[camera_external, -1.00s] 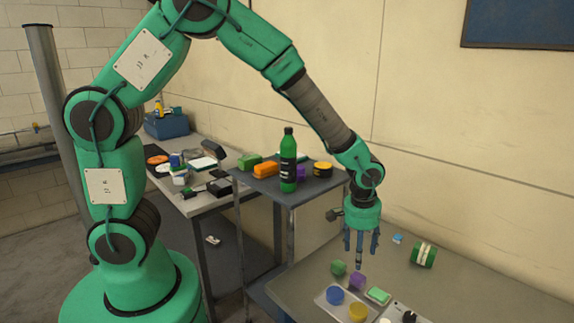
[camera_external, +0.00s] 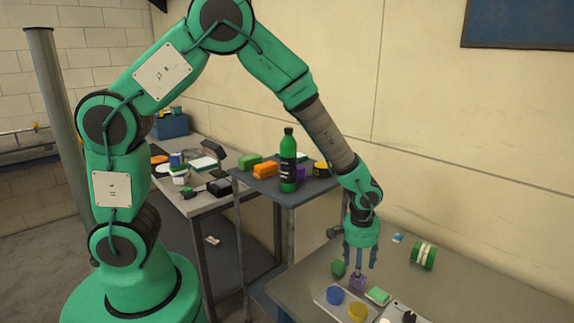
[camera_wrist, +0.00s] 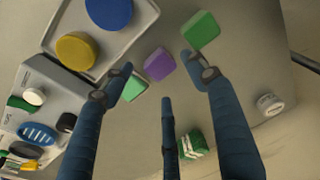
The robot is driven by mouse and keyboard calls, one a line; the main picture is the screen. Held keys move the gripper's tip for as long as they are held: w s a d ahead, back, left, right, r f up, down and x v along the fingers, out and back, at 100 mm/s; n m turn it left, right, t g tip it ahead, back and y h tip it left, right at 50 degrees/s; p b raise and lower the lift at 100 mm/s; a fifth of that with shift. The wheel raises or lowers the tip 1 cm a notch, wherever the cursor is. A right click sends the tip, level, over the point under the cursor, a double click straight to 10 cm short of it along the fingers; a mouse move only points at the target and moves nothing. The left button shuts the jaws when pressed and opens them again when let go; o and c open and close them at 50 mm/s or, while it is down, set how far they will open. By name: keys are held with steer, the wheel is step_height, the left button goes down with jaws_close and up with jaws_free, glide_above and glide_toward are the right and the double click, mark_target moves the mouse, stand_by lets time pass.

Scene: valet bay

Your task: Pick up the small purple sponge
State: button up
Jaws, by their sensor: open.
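The small purple sponge (camera_external: 357,283) is a block on the grey table, just beyond the pale tray's edge. It also shows in the wrist view (camera_wrist: 159,64), between and a little beyond my fingertips. My gripper (camera_external: 360,264) points down with its three fingers spread, directly over and close to the sponge. One finger overlaps the sponge in the external view. In the wrist view my gripper (camera_wrist: 157,82) has nothing between its fingers, and I cannot tell whether any finger touches the sponge.
A dark green block (camera_wrist: 200,30) and a light green block (camera_wrist: 134,86) lie close on either side. The pale tray (camera_wrist: 130,30) holds a blue piece (camera_wrist: 108,12) and a yellow piece (camera_wrist: 76,50). A green and white roll (camera_external: 424,255) lies to the right. A green bottle (camera_external: 288,162) stands on the side stand.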

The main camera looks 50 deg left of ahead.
steer(key=shift+w+f, duration=0.2)
steer(key=shift+f, duration=0.95)
steer(key=shift+w+f, duration=0.15)
steer(key=shift+f, duration=0.95)
steer(key=c, duration=0.9)
